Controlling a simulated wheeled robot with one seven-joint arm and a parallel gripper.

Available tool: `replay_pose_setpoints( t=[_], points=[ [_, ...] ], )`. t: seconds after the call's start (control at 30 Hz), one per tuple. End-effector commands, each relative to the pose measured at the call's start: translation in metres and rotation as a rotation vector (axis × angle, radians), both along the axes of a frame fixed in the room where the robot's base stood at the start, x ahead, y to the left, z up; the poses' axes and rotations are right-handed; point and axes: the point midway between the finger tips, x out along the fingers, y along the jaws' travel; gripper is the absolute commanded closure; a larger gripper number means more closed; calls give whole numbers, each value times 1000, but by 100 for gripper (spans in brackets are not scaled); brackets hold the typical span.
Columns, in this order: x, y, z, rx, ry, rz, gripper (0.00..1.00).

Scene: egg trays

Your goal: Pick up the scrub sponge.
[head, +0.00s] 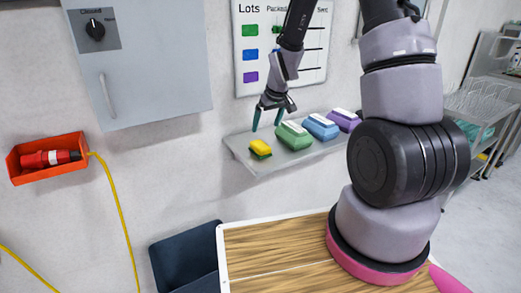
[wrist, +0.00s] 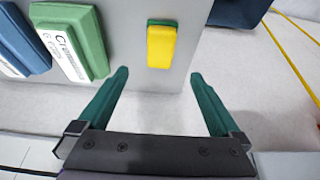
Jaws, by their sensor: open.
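The scrub sponge (head: 260,148), yellow with a green layer, lies at the left end of a grey wall shelf (head: 245,153). In the wrist view the sponge (wrist: 161,46) lies beyond my fingertips, between the lines of the two fingers. My gripper (head: 267,118) is open and empty, above and behind the sponge near the wall. Its two green fingers also show in the wrist view (wrist: 159,75), spread apart and not touching the sponge.
A green egg carton (head: 292,135) stands close right of the sponge, followed by a blue carton (head: 320,126) and a purple carton (head: 344,119). A grey cabinet (head: 150,60) and a whiteboard (head: 285,75) are on the wall. A wooden-topped table (head: 270,247) stands below.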

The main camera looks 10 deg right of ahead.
Motion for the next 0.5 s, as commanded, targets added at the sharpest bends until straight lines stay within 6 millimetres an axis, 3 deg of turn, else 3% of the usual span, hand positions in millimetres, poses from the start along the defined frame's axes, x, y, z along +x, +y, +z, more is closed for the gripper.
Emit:
replay_pose_setpoints(
  t=[0.2, 0.5],
  points=[
    [11, 4, -34, -1, 5, 3, 0],
    [21, 7, -58, -1, 3, 2, 0]
  ],
)
